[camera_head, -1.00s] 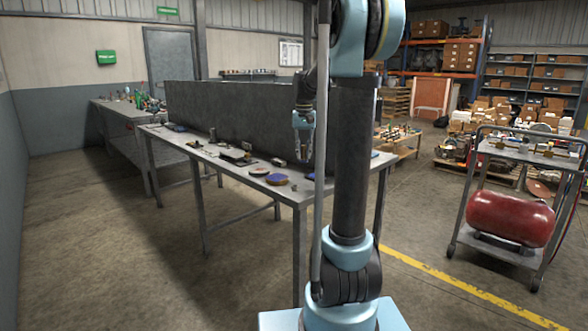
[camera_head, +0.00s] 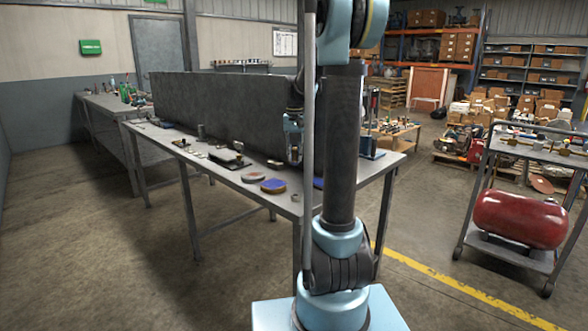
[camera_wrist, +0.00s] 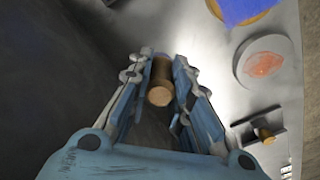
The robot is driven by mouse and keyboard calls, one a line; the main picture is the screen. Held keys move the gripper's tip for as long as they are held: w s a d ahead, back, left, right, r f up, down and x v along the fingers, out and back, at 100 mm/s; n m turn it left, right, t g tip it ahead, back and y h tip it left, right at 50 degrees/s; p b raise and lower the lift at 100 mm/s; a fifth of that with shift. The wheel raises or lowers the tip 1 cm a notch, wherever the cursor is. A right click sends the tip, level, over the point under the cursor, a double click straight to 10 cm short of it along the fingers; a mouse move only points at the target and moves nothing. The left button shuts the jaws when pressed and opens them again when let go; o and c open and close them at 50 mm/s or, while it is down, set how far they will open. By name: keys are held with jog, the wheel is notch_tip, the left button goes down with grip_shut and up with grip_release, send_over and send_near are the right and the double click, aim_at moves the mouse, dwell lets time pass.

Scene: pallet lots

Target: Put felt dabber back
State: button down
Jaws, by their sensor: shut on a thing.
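My gripper (camera_head: 293,155) is over the right part of the grey workbench, in front of the dark upright panel. In the wrist view my gripper (camera_wrist: 160,85) is shut on a short wooden cylinder with a tan end (camera_wrist: 159,95), which looks like the felt dabber. Its far end is hidden, and I cannot tell whether it touches the bench. The held piece is too small to make out in the head view.
A blue-topped disc (camera_head: 273,186) and a round dish with an orange-pink centre (camera_wrist: 265,63) lie on the workbench (camera_head: 233,181). A dark holder with a wooden knob (camera_wrist: 262,134) is nearby. The dark panel (camera_head: 230,112) closes off the back.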

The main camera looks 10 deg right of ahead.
aim_at(295, 159)
jog(key=shift+s+d+f, duration=0.1)
jog(key=shift+f, duration=2.45)
jog(key=c, duration=1.5)
grip_release()
jog(key=shift+o, duration=0.2)
jog(key=shift+r, duration=0.1)
notch_tip(295, 159, up, 12)
jog(key=shift+f, duration=0.1)
jog(key=shift+s, duration=0.1)
